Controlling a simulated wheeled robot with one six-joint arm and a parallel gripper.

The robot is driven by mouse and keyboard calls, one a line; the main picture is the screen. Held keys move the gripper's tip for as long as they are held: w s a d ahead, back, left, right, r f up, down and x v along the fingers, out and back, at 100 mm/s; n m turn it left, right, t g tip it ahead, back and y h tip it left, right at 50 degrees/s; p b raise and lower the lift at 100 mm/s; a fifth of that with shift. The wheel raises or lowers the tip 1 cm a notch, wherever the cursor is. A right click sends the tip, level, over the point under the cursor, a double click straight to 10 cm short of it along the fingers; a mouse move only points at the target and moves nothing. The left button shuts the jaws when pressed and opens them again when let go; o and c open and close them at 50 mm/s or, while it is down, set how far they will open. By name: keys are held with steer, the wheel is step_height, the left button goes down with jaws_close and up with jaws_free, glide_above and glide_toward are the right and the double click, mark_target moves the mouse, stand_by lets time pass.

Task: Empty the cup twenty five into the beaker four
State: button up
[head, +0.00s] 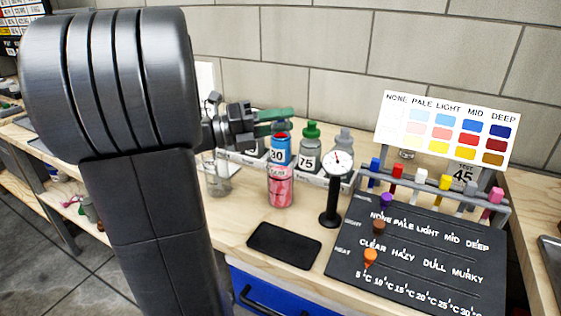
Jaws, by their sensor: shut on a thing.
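My gripper (275,122) is at the centre left, above the workbench, with its dark green fingers pointing right. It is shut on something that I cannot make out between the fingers. A blue container labelled 30 (281,152) shows just below the fingertips; I cannot tell whether they touch it. A clear glass vessel (217,178) stands on the bench below the gripper's wrist, partly hidden by my arm. I see no label reading 25 or 4, so I cannot tell which vessels are the cup and the beaker.
A pink can (280,190) stands in front of the 30 container. A bottle labelled 75 (309,155), a dial gauge on a stand (335,185), a black slab (284,245), a marked black board (415,250), a peg rack (440,195) and a colour chart (447,132) crowd the right.

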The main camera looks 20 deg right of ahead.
steer(key=shift+s+a+f+m+g+b, duration=0.15)
steer(key=shift+f+m+b, duration=0.45)
steer(key=shift+b, duration=1.2)
steer(key=shift+s+f+m+g+b, duration=0.35)
steer(key=shift+m+b, duration=0.45)
steer(key=shift+b, duration=0.95)
steer(key=shift+w, duration=0.15)
steer(key=r+n+p, duration=0.1)
steer(key=r+p, duration=0.1)
steer(key=p, duration=0.2)
steer(key=shift+w, duration=0.1)
steer(key=n+p, duration=0.1)
steer(key=p, duration=0.1)
steer(key=r+p, duration=0.1)
steer(key=p, duration=0.1)
steer(key=n+p, duration=0.1)
steer(key=p, duration=0.1)
steer(key=shift+w+d+r+n+t, duration=0.25)
steer(key=shift+w+n+t, duration=0.05)
steer(key=shift+f, duration=0.4)
steer(key=shift+w+r+n+p, duration=0.1)
steer(key=shift+n+p, duration=0.3)
steer(key=shift+p, duration=0.3)
